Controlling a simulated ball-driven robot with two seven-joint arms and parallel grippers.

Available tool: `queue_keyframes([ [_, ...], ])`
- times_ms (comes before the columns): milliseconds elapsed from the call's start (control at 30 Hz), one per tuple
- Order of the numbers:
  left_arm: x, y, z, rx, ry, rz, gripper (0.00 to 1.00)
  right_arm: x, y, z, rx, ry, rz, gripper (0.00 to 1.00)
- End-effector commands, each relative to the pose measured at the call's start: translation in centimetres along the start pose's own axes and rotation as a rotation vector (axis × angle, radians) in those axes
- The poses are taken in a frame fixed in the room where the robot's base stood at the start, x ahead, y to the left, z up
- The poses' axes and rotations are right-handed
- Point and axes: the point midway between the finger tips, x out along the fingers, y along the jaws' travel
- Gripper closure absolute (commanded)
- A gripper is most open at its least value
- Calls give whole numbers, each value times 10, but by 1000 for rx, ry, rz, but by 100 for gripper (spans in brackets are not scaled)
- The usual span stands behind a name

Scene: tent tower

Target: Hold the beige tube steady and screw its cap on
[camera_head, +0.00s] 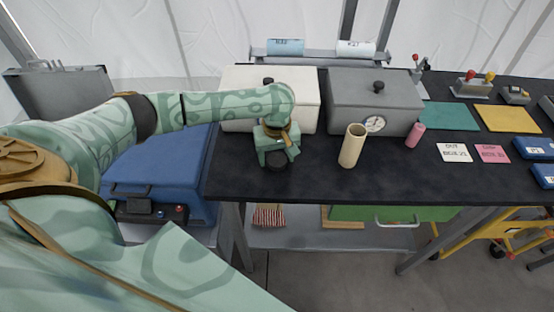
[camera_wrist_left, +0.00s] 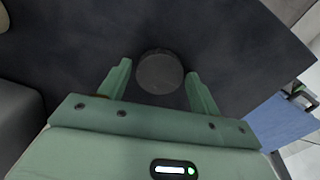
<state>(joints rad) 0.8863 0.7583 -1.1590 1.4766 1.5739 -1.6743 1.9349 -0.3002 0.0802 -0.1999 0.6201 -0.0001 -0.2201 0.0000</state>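The beige tube (camera_head: 352,146) stands upright on the black table, its open end up and no cap on it. A dark round cap (camera_wrist_left: 160,72) lies between the fingers of my left gripper (camera_wrist_left: 158,85) in the left wrist view, with small gaps on both sides. In the head view my left gripper (camera_head: 278,158) points down at the table, left of the tube. The cap shows there only as a dark patch (camera_head: 278,167) under the gripper. The left fingers are apart and not closed on the cap. My right gripper is not in view.
Behind stand a white box (camera_head: 240,105) and a grey box with a dial (camera_head: 350,95). A pink cylinder (camera_head: 415,135) stands right of the tube. Labelled cards (camera_head: 454,152) and coloured mats (camera_head: 448,116) lie further right. The table front between gripper and tube is clear.

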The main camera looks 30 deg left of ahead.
Motion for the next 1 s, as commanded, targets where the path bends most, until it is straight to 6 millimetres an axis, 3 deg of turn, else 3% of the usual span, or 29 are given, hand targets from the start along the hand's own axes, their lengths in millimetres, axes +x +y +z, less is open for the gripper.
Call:
queue_keyframes([
  [33,0,0,0,0,0,0,52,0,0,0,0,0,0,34],
  [100,0,0,0,0,0,0,71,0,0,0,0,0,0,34],
  [567,-6,0,0,0,0,1,72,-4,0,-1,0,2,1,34],
  [800,-42,0,3,1,1,2,72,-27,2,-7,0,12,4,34],
  [1000,-88,-3,40,4,0,4,72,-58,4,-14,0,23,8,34],
])
